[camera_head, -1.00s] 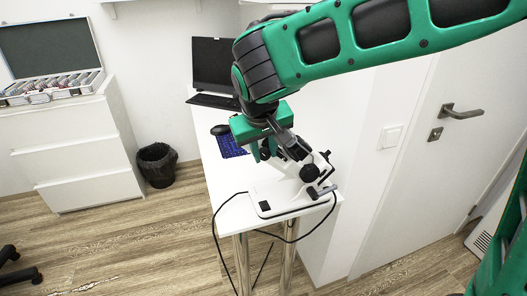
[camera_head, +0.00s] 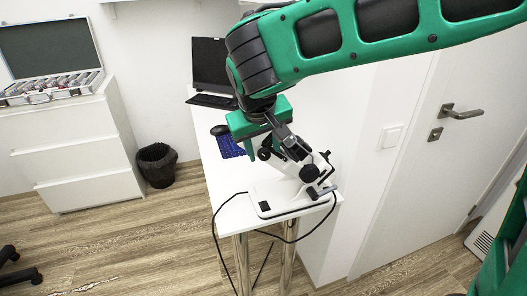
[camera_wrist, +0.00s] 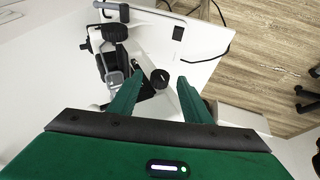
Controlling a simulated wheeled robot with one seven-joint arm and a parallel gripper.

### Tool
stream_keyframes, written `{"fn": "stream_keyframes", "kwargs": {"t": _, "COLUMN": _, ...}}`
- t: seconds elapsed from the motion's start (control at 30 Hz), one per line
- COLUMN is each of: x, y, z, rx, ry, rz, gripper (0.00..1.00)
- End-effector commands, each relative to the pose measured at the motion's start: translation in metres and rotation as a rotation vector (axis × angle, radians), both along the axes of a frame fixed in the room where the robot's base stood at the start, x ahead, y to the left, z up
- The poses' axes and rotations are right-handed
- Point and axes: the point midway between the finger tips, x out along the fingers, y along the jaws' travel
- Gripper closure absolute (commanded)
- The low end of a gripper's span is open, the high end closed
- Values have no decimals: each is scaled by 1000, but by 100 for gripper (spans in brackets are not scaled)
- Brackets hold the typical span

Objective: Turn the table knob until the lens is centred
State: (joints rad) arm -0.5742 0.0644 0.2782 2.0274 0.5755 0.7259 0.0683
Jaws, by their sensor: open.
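A white instrument with black knobs (camera_head: 268,195) stands on a white table. In the wrist view its black and grey upper part (camera_wrist: 113,55) is at the upper left. A round black knob (camera_wrist: 160,78) shows between my gripper's fingers (camera_wrist: 163,88), which are spread apart. I cannot tell how far below the fingertips the knob is, and no contact is visible. I cannot make out a lens in either view.
The white table (camera_head: 222,187) is narrow, with a black cable (camera_head: 214,232) hanging off its front. A wall and a door (camera_head: 415,165) are close on the right.

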Motion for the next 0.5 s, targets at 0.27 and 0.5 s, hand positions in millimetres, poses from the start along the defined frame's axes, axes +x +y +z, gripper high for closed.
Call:
{"fn": "stream_keyframes", "kwargs": {"t": 0.27, "x": -22, "y": 5, "z": 49, "rx": 2, "ry": -3, "rz": 0, "gripper": 56}}
{"fn": "stream_keyframes", "kwargs": {"t": 0.5, "x": -34, "y": 8, "z": 75, "rx": 2, "ry": -1, "rz": 0, "gripper": 56}}
